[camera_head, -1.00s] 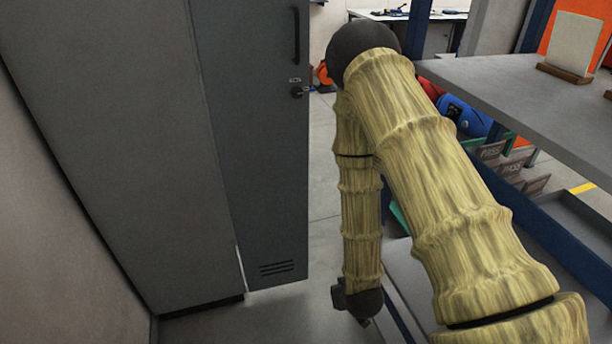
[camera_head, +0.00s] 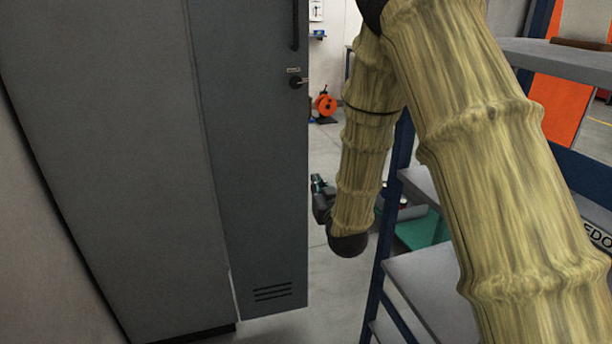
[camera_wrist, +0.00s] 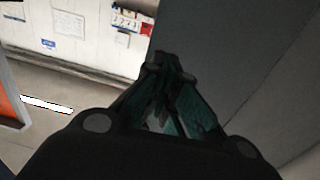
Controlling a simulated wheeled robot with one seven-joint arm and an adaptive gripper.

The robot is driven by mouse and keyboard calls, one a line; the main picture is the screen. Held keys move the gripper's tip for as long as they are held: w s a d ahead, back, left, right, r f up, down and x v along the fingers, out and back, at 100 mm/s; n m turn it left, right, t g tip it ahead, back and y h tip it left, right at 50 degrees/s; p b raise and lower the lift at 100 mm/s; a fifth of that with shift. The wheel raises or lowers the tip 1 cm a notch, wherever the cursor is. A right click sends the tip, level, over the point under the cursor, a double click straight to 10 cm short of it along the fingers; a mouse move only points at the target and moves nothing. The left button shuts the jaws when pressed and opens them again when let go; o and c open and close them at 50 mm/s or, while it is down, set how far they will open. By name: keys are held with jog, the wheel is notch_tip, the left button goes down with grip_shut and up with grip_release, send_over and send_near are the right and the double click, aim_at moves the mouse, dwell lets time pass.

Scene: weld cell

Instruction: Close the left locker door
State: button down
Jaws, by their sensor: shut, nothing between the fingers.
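The left locker door (camera_head: 250,160) is a grey panel with a dark vertical handle (camera_head: 296,22), a knob lock (camera_head: 297,82) and vent slots low down. It stands open, swung out from the locker's grey side (camera_head: 110,150).
A blue-framed shelf rack (camera_head: 430,280) stands close on the right, beside my arm. An orange reel (camera_head: 325,104) lies on the floor farther back. Open floor shows between door and rack. A pale wall (camera_head: 40,240) is at the left.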

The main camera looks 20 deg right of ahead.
aim_at(302, 158)
jog(key=w, duration=1.4)
jog(key=shift+d, duration=0.1)
jog(key=shift+r, duration=0.1)
